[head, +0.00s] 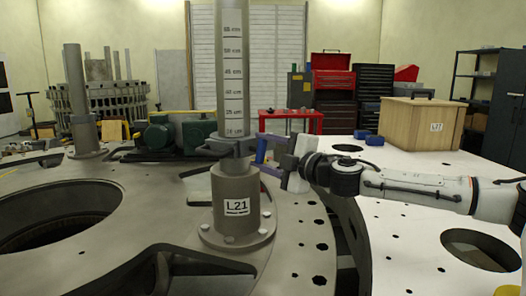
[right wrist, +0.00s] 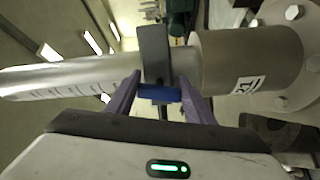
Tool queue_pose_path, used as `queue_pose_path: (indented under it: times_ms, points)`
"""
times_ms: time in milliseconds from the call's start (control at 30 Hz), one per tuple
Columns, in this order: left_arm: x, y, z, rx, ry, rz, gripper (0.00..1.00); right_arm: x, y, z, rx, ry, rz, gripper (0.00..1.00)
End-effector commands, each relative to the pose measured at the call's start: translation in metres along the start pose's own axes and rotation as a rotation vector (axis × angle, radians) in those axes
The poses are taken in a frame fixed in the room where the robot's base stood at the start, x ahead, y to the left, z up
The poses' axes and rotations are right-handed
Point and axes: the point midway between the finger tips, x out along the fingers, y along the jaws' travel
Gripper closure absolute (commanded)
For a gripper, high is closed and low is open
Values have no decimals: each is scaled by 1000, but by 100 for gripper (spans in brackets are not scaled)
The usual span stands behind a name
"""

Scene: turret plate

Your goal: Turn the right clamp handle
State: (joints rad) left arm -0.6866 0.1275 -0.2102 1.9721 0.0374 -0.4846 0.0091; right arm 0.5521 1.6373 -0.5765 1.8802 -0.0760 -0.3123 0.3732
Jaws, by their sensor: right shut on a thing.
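A grey post with a centimetre scale (head: 233,70) stands upright in a flanged base marked L21 (head: 236,205). A dark clamp collar (head: 228,147) sits around the post just above the base; it also shows in the right wrist view (right wrist: 154,50). The blue clamp handle (right wrist: 160,94) sticks out from the collar towards my right wrist camera. My right gripper (head: 260,160) reaches in from the right, and its purple fingers (right wrist: 160,86) are shut on the handle from both sides. In the head view the fingers mostly hide the handle. My left gripper is out of view.
The round plate has a large opening (head: 60,215) at left and several small holes. A second post (head: 76,95) stands at far left. Green motors (head: 195,132) lie behind the clamp. A wooden crate (head: 420,122) and blue blocks (head: 367,136) sit on the white surface at right.

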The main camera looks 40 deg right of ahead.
Motion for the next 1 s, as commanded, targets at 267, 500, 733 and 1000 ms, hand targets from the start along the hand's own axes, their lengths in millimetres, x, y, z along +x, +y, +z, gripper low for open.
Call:
queue_pose_path:
  times_ms: [267,500,733,1000]
  points:
    - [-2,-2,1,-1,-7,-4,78,0,1,-1,-169,1,-2,74]
    - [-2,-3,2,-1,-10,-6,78,0,2,-1,-242,1,-1,74]
    - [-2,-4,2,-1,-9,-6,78,0,2,-1,-263,2,0,74]
    - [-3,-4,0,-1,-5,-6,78,0,2,-1,-264,2,0,74]
